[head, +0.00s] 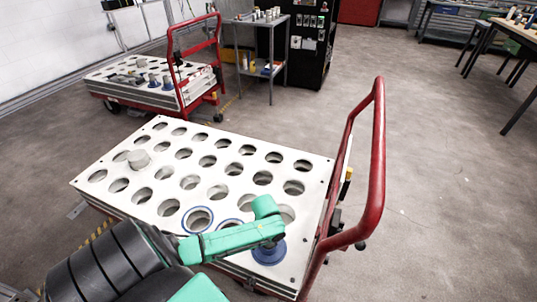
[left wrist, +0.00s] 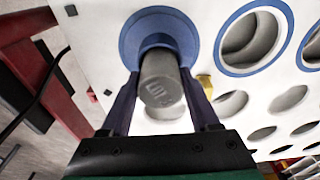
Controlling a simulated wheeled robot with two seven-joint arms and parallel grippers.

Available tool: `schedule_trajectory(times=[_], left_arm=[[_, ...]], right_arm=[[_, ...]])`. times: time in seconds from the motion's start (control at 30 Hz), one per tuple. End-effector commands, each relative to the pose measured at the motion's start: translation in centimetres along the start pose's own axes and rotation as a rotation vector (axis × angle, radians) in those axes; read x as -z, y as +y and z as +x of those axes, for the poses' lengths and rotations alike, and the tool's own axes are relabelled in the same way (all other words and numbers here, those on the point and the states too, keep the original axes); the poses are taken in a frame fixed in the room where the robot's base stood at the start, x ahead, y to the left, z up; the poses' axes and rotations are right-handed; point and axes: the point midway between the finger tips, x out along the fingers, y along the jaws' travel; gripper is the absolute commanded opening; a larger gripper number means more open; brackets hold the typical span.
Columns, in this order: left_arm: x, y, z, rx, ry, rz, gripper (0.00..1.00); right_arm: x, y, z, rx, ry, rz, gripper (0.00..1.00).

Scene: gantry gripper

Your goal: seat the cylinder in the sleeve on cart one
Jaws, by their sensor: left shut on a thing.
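The near cart (head: 112,168) has a white top with rows of round holes and a red handle at right. My left gripper (head: 267,234) is over the blue-flanged sleeve (head: 269,254) at its front right corner. In the left wrist view my left gripper (left wrist: 158,88) is shut on a grey cylinder (left wrist: 161,82) with raised marks on its end. The cylinder's far end overlaps the opening of the blue sleeve (left wrist: 130,40); I cannot tell how deep it sits. My arm hides the cylinder in the head view. My right gripper is not in view.
Another blue-ringed sleeve (head: 186,226) sits left of my gripper, with one more partly hidden by my arm. A second red cart (head: 98,75) and a small shelf table (head: 245,45) stand behind.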

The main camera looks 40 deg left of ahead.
Motion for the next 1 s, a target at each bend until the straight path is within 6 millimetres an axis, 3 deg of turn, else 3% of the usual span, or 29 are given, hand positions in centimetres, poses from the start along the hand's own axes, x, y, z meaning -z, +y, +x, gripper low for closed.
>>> schedule_trajectory(times=[0.17,0.2,0.27,0.3,0.67,0.77,1.0], left_arm=[[0.0,0.0,0.1,0.000,0.001,0.000,0.00],[-0.1,0.0,0.2,0.000,-0.001,0.000,0.66],[0.0,0.0,0.2,0.000,-0.001,0.000,0.89],[0.0,0.0,0.2,0.000,-0.001,0.000,0.92],[0.0,0.0,-0.5,0.000,-0.001,0.000,0.92],[0.0,0.0,-2.1,-0.002,-0.001,0.000,0.92],[0.1,0.0,-8.3,-0.002,0.001,0.001,0.92]], right_arm=[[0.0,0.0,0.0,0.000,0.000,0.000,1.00],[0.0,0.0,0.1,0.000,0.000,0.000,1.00],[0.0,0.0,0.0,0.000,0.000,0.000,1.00],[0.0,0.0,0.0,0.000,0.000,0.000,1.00],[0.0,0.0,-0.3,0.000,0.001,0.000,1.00],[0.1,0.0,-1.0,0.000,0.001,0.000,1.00],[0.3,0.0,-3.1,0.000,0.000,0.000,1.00]])
